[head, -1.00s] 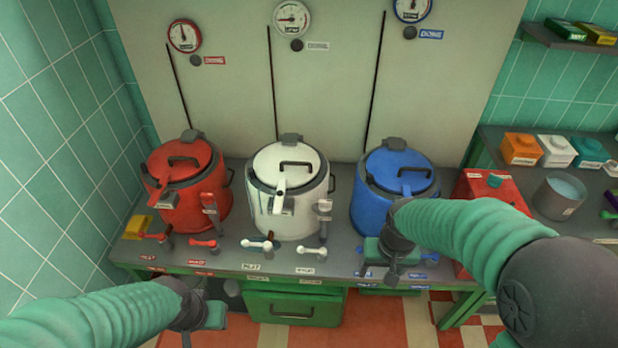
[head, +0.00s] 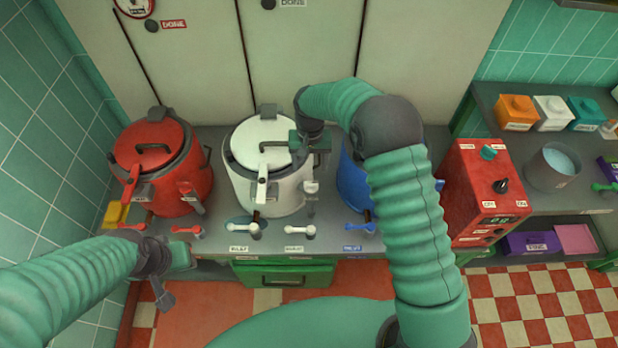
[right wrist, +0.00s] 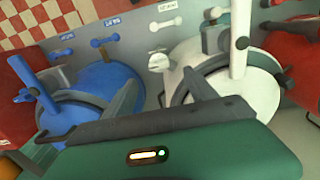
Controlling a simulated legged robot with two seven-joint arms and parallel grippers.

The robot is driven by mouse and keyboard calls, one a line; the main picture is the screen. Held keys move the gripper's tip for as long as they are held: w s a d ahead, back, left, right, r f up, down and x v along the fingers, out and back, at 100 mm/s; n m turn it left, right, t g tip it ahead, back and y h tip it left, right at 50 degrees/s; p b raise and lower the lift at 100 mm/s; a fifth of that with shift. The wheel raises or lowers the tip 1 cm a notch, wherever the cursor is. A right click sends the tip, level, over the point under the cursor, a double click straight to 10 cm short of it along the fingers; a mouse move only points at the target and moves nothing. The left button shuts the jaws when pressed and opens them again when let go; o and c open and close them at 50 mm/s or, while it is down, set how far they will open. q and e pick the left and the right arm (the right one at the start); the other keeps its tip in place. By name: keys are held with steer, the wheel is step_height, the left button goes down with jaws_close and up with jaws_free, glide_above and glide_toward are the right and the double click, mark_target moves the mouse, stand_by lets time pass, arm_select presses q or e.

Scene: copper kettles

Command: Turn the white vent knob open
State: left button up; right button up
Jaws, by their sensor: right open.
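Two white knobs stand on the counter front before the white kettle (head: 285,194): a left one (head: 244,229) and a right one (head: 299,230). Each has a small label too blurred to read, so I cannot tell which is the vent knob. In the right wrist view a white knob (right wrist: 165,23) shows beyond my fingers. My right gripper (head: 316,160) is open and empty above the right side of the white kettle, apart from both knobs; its spread fingers show in the right wrist view (right wrist: 163,88). My left gripper (head: 170,280) hangs at the counter's front left; its jaw opening is unclear.
A red kettle (head: 180,190) stands left and a blue kettle (head: 352,180) right, partly behind my right arm. Red knobs (head: 187,231) and a blue knob (head: 359,228) flank the white ones. An upright white-topped lever (head: 311,187) stands close below my right gripper.

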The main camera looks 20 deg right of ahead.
glide_above(311, 182)
steer(key=f, duration=0.5)
steer(key=shift+w+a+f+p, duration=0.1)
steer(key=shift+a+f+p, duration=0.1)
steer(key=shift+f+p, duration=0.1)
steer(key=f, duration=0.4)
steer(key=shift+d+f+p, duration=0.25)
steer(key=shift+d+p, duration=0.05)
steer(key=shift+d, duration=0.1)
steer(key=shift+f, duration=0.3)
steer(key=shift+s, duration=0.2)
steer(key=shift+w+a+f, duration=0.1)
steer(key=shift+a, duration=0.15)
steer(key=shift+w+a, duration=0.1)
steer(key=c, duration=0.4)
steer(key=shift+d, duration=0.25)
steer(key=c, duration=1)
arm_select(q)
steer(key=shift+w+d+r, duration=0.3)
steer(key=shift+w+r, duration=0.25)
